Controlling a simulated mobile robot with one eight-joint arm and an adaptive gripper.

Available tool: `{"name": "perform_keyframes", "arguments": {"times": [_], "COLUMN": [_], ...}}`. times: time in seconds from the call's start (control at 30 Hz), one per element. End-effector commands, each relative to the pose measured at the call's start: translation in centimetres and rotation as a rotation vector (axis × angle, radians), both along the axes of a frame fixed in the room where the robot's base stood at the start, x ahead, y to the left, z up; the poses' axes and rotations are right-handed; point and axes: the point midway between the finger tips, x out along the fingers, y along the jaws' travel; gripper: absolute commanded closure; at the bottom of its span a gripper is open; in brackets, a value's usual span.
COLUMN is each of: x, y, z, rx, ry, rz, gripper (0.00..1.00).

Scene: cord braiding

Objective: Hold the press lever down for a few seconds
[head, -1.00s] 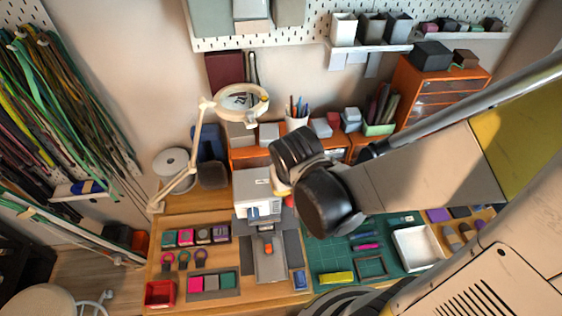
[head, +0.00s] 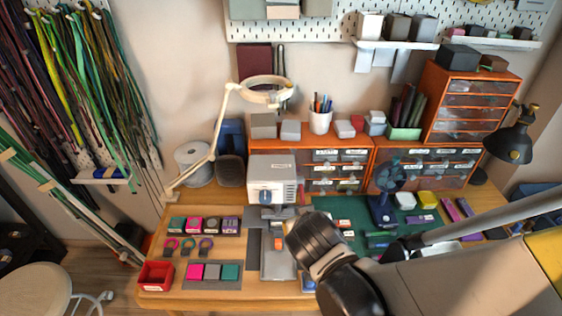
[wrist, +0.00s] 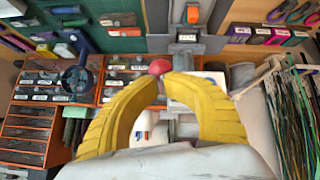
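The press (head: 272,178) is a pale box-shaped machine with a blue knob at its front. It stands at the back middle of the bench, with a grey base plate (head: 278,262) before it. In the wrist view a red ball knob (wrist: 159,67), apparently the lever's end, shows just beyond my fingertips. My gripper (wrist: 165,79) has two yellow fingers arched together, tips meeting or nearly so, and looks shut with nothing seen between them. I cannot tell whether the tips touch the knob. In the head view my dark wrist hides the fingers and the lever.
A blue fan (head: 387,190) stands right of the press. A cream lamp arm (head: 216,130) rises at its left. Orange drawers (head: 338,170) stand behind. A red tray (head: 156,275) and coloured blocks lie on the left of the bench. Cords hang at the far left.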

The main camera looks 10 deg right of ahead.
Motion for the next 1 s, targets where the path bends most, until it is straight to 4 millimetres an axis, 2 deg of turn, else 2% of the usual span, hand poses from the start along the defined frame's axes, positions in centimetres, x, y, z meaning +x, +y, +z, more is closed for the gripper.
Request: {"name": "perform_keyframes", "arguments": {"times": [0.03,0.23,1.0], "x": [-0.3,-0.3,-0.4], "y": [0.0,0.0,0.1], "z": [-1.0,-1.8,-2.1], "rx": [0.003,0.004,0.006], "ry": [0.008,0.008,0.012], "rz": [-0.004,-0.003,-0.003], "gripper": [1.0,1.0,1.0]}}
